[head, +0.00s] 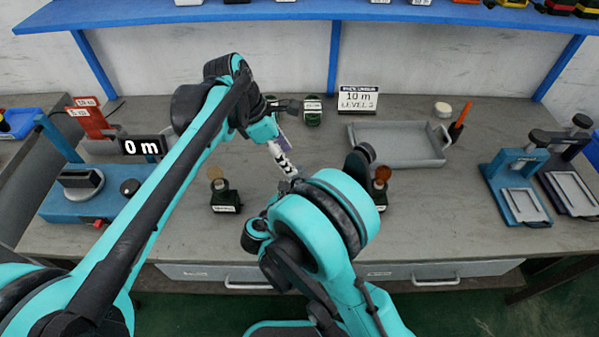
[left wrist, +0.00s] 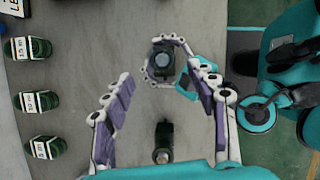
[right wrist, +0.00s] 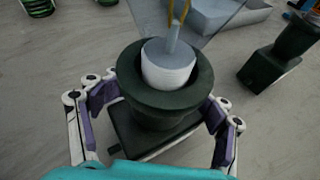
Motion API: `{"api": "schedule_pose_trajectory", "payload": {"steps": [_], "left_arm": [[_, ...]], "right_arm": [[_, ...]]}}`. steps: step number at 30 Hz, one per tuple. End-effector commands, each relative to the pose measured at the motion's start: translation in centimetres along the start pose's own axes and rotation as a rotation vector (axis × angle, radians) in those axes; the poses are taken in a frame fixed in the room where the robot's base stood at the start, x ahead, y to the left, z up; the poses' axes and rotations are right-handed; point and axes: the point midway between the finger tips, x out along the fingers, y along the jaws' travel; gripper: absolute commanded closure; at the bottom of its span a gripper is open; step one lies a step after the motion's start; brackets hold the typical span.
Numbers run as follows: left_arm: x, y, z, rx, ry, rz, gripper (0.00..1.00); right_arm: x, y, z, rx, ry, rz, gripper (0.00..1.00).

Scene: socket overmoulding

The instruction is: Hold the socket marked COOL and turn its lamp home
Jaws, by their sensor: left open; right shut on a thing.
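My right gripper (right wrist: 160,103) is shut on a dark green socket (right wrist: 150,125). A clear lamp with a white collar (right wrist: 168,66) and yellow filament wires stands in its round mouth; I cannot tell how deep it sits. The held socket also shows in the left wrist view (left wrist: 163,72), with the right gripper around it. No marking on it is readable. In the head view my right arm hides it. My left gripper (head: 286,163) is open and empty; its spread fingers show in the left wrist view (left wrist: 160,85), with the held socket beyond them.
A dark socket with an amber lamp (head: 225,198) stands at left, another with a brown lamp (head: 381,186) at right. Several labelled green pieces (left wrist: 35,101) stand in a row. The front middle is clear.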

Motion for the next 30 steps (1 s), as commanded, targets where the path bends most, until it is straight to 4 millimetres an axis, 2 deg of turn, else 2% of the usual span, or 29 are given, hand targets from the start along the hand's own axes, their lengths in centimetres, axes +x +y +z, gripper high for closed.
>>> {"api": "schedule_pose_trajectory", "payload": {"steps": [6,12,18,25,30], "left_arm": [[4.7,0.0,0.1,0.004,0.000,-0.002,0.42],[7.6,0.0,0.0,0.004,0.000,-0.002,0.42],[8.7,0.0,0.0,0.003,0.000,-0.002,0.42],[8.7,0.0,0.0,0.003,0.000,-0.001,0.42],[8.7,0.0,0.0,0.003,0.000,-0.001,0.87]], "right_arm": [[0.0,0.0,0.0,0.000,0.000,0.000,0.60],[0.0,0.0,0.0,0.000,0.000,0.000,0.60],[0.0,0.0,0.0,0.000,0.000,0.000,0.60],[0.0,0.0,0.0,0.000,0.000,0.000,0.60],[0.0,0.0,0.0,0.000,0.000,0.000,0.60]]}}
